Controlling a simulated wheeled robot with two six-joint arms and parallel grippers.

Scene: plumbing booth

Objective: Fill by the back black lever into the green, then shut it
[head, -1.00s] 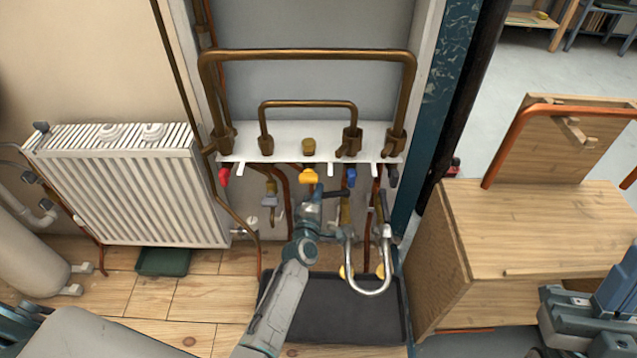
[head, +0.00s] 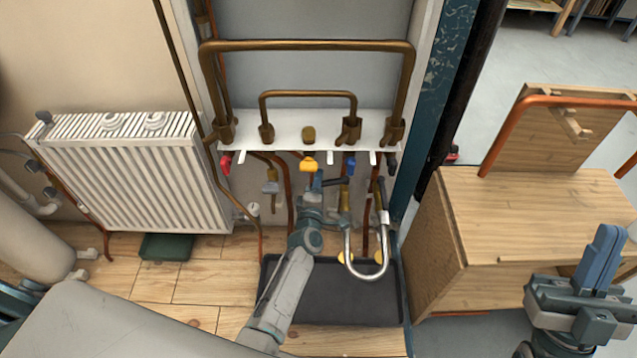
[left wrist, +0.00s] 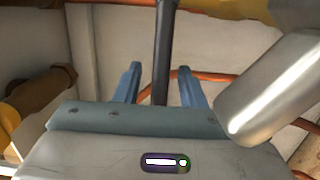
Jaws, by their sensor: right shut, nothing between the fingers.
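A black lever (head: 334,181) sticks out sideways below the white manifold shelf, beside the brass valve. In the left wrist view a dark rod (left wrist: 166,45), apparently this lever, stands between the two blue fingers with gaps on both sides. My left gripper (head: 318,180) is open around it; contact cannot be seen. A small white gauge (head: 253,208) sits on the copper pipe to the left; its needle and any green zone are too small to read. My right gripper (head: 610,235) is shut and empty at the lower right, away from the pipes.
A silver U-shaped hose (head: 364,272) hangs right of my left gripper, close to it in the wrist view. Red (head: 225,163), yellow (head: 309,164) and blue (head: 349,165) handles line the shelf. A black tray (head: 340,300) lies below; a wooden cabinet (head: 540,215) stands right.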

